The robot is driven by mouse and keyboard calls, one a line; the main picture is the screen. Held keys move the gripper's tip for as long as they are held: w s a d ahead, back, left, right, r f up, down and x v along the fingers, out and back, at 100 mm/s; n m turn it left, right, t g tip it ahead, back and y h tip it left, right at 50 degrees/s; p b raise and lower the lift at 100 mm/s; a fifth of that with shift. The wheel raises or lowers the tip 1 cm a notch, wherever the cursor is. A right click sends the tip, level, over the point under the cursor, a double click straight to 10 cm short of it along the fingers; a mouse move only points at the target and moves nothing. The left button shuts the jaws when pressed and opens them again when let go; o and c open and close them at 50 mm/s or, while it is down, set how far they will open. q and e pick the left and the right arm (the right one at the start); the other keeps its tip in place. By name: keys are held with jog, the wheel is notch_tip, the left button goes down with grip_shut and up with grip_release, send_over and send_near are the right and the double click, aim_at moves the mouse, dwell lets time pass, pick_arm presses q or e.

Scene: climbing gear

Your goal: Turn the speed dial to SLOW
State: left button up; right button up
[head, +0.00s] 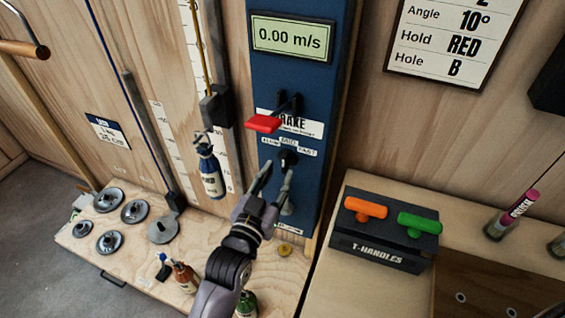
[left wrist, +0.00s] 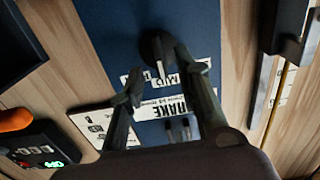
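The speed dial (head: 288,158) is a black knob on the blue panel (head: 285,85), below the labels SLOW, MID and FAST. In the left wrist view the dial (left wrist: 156,46) shows a pale pointer mark that seems to aim at the MID label. My left gripper (head: 279,169) is open and empty just in front of the dial. In the left wrist view its fingers (left wrist: 157,68) spread to either side of the dial, the right one closer to it. I cannot tell whether a finger touches it. My right gripper is out of view.
A red brake lever (head: 263,123) juts out above the dial. The display (head: 291,38) reads 0.00 m/s. A small bottle (head: 210,175) hangs left of the panel. A T-handles box (head: 383,255) stands at right. Metal discs (head: 134,211) lie at lower left.

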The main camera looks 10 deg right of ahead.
aim_at(283, 165)
pick_arm(q)
jog(key=shift+x, duration=1.85)
jog(key=shift+c, duration=0.3)
grip_shut()
